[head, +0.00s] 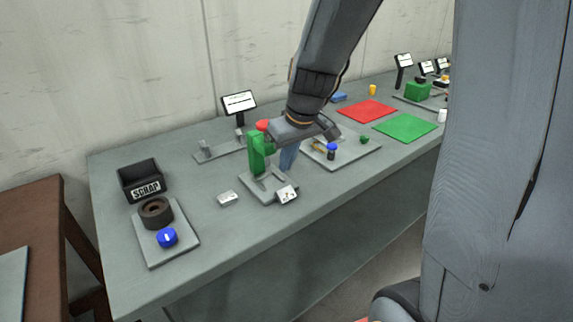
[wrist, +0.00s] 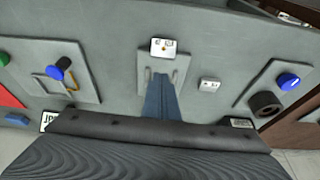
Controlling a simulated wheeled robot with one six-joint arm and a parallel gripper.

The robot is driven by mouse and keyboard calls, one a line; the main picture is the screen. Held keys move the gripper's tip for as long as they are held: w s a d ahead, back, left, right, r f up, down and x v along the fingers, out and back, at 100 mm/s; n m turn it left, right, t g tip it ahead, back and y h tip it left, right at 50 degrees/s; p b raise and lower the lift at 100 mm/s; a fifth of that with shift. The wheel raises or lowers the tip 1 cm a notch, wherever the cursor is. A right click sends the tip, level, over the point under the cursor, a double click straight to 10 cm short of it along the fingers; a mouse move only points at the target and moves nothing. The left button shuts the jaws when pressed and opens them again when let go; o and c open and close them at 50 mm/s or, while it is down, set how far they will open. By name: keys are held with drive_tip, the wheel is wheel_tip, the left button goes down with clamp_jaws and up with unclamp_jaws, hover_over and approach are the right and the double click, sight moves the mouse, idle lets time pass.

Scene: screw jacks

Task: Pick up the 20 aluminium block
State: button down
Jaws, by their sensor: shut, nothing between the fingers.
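A small pale silver block (head: 228,199) lies on the grey bench, left of the green press. It also shows in the wrist view (wrist: 209,85), right of the fingers. No number on it can be read, so I cannot confirm it is the 20 block. My gripper (head: 287,160) is above the grey plate of the green press, with its blue fingers pointing down. In the wrist view the fingers (wrist: 159,92) are together and empty. The block is apart from the fingers, on the bench beside the plate.
The green press (head: 257,150) with a red top stands close to my gripper. A small white-faced gauge (head: 287,195) sits at its plate's front. The scrap bin (head: 141,180) and a plate with a dark ring (head: 157,211) and blue knob (head: 167,238) are left.

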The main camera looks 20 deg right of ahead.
sight(286, 195)
drive_tip(key=x, duration=0.8)
